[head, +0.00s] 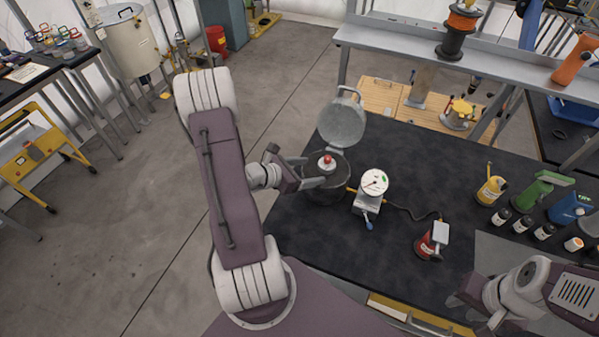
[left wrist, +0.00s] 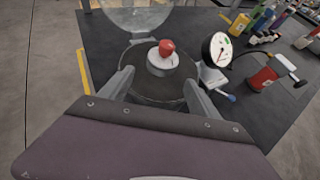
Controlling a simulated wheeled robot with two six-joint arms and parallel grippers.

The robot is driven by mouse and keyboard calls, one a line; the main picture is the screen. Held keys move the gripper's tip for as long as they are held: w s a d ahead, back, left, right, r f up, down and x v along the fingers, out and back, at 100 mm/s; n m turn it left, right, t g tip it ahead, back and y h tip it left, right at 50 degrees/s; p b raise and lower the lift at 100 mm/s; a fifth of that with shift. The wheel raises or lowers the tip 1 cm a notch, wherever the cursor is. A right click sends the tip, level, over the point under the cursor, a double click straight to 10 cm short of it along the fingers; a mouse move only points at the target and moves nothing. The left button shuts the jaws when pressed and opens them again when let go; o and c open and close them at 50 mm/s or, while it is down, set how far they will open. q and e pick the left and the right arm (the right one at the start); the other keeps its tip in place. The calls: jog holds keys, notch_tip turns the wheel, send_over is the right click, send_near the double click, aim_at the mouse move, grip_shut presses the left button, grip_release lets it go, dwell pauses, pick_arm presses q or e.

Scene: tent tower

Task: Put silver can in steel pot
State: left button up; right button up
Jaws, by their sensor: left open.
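The steel pot (head: 326,193) stands on the dark tabletop with its round lid (head: 343,122) raised at the back. The silver can (head: 327,162), with a red top, appears to be inside the pot, upright. In the left wrist view the can (left wrist: 162,63) sits toward the far side of the dark pot opening (left wrist: 158,90). My left gripper (head: 322,174) is open at the pot's left side. Its two fingers lie on either side of the opening in the wrist view, apart from the can. My right gripper (head: 468,313) is at the lower right, partly out of frame, away from the pot.
A dial gauge (head: 374,183) stands close to the pot's right, with a cable to a small red device (head: 433,240). A yellow bottle (head: 491,190), a green tool (head: 540,188) and small bottles are farther right. A grey shelf (head: 400,42) runs behind. The front middle tabletop is clear.

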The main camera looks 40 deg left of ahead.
pick_arm(q)
jog(key=s+d+r+m+g+y, duration=0.1)
jog(key=s+d+m+g, duration=0.4)
jog(key=m, duration=1.1)
jog(key=s+d+r+m+g+y, duration=0.2)
jog(key=s+d+m+g, duration=0.3)
jog(key=m, duration=1)
jog(key=s+d+y, duration=0.1)
jog(key=s+d, duration=0.1)
jog(key=d, duration=0.1)
jog(key=shift+d+m, duration=0.2)
jog(key=shift+m, duration=0.2)
